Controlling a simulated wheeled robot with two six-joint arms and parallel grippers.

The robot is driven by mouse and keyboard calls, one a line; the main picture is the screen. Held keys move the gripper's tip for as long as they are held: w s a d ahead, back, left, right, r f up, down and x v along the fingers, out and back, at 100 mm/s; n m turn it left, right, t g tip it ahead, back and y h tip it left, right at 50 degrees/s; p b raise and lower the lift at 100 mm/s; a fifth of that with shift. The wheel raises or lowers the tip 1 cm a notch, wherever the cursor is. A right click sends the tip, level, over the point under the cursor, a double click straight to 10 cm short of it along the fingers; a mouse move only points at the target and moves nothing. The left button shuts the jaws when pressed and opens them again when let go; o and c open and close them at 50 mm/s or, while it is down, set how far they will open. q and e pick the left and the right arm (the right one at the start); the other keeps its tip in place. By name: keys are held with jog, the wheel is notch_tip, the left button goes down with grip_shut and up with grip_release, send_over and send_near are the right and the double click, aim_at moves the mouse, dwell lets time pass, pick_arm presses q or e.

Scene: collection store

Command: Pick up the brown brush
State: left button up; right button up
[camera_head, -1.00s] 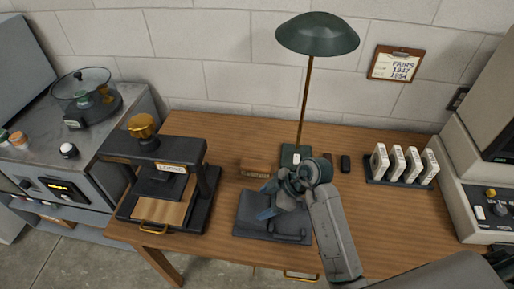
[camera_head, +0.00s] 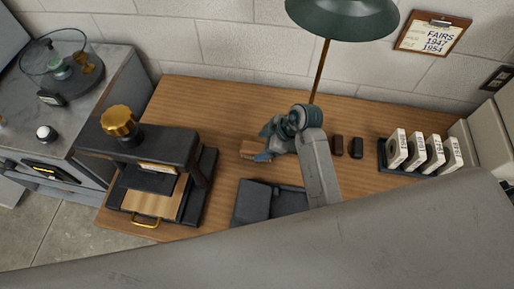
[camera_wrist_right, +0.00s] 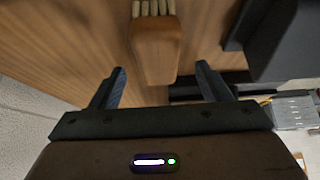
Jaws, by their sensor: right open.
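The brown brush (camera_head: 250,148) lies on the wooden table, left of my right gripper in the head view. In the right wrist view the brush (camera_wrist_right: 155,50) shows a smooth wooden body with pale bristles at the far end. My right gripper (camera_head: 264,143) is open beside the brush, its fingers partly hiding it. In the wrist view the open right gripper (camera_wrist_right: 160,69) has one finger on each side of the brush's near end, with gaps and no visible grip. My left gripper is not in view.
A black press with a gold knob (camera_head: 119,121) stands left. A dark open case (camera_head: 254,203) lies in front of the gripper. A green lamp (camera_head: 342,16) rises behind. Table left of the brush is clear.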

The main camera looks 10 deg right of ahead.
aim_at(254, 146)
jog(key=p+x, duration=0.1)
jog(key=x, duration=0.3)
jog(key=shift+w+p, duration=0.1)
jog(key=shift+p, duration=0.2)
jog(key=shift+w+a+f, duration=0.1)
jog(key=shift+a+f, duration=0.2)
jog(key=shift+f, duration=0.25)
jog(key=c, duration=1.1)
jog(key=shift+r, duration=0.2)
jog(key=shift+r+b, duration=0.35)
jog(key=shift+r, duration=0.25)
jog(key=shift+d+r+b, duration=0.1)
jog(key=shift+r+b, duration=0.3)
jog(key=shift+r, duration=0.55)
jog(key=s+d+b, duration=0.1)
jog(key=s+d, duration=0.1)
jog(key=s, duration=0.2)
jog(key=s+d+b, duration=0.1)
jog(key=s+d, duration=0.2)
jog(key=s+d+r+b, duration=0.1)
jog(key=s+d, duration=0.2)
jog(key=s, duration=0.1)
jog(key=shift+s+r, duration=0.1)
jog(key=shift+s, duration=0.25)
jog(key=shift+s+d+r, duration=0.2)
jog(key=shift+s+d, duration=0.25)
jog(key=shift+s, duration=0.3)
